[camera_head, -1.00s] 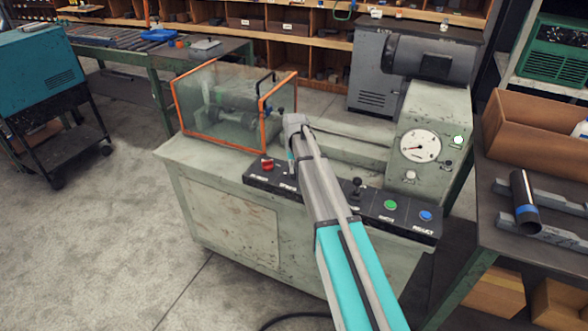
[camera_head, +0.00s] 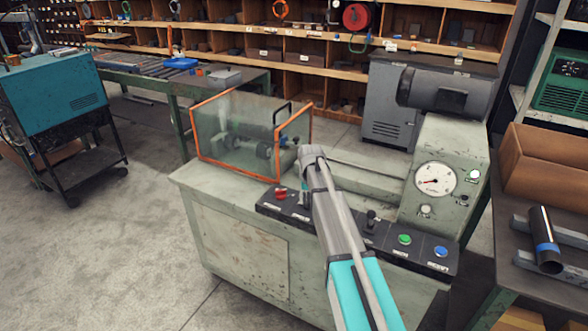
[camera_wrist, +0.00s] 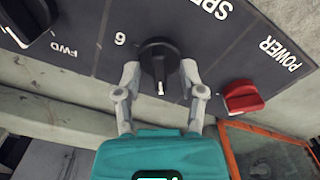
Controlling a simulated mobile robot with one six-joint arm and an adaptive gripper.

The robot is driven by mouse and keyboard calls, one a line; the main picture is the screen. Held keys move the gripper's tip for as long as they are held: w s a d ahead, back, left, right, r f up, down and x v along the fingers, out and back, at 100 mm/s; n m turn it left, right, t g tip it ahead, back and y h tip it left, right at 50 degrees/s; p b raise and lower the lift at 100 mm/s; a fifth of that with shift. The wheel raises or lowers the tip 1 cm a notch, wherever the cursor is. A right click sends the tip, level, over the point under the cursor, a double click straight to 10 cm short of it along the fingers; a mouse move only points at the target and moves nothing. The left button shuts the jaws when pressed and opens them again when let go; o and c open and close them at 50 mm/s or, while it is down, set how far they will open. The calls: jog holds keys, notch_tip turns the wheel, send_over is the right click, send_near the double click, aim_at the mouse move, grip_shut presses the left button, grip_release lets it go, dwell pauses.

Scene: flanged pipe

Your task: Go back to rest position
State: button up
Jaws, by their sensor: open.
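In the wrist view my gripper (camera_wrist: 159,86) is open, its two fingers on either side of a black speed knob (camera_wrist: 159,60) on the machine's control panel. I cannot tell whether the fingers touch the knob. A red power switch (camera_wrist: 242,96) sits close to the right-hand finger. In the head view my arm reaches over the dark control panel (camera_head: 330,232) of the grey-green machine (camera_head: 240,255). My gripper is mostly hidden behind the arm's wrist there. The red switch (camera_head: 281,193) shows just left of the wrist.
An orange-framed clear guard (camera_head: 235,172) stands behind and left of my wrist. A dial gauge (camera_head: 435,180) is on the headstock. A pipe (camera_head: 544,240) lies on the right-hand bench.

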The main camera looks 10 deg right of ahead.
jog(key=s+r+p, duration=0.2)
jog(key=s, duration=1.2)
jog(key=s+r+n+p, duration=0.1)
jog(key=s+r+p, duration=0.2)
jog(key=s, duration=1.2)
jog(key=shift+a, duration=0.2)
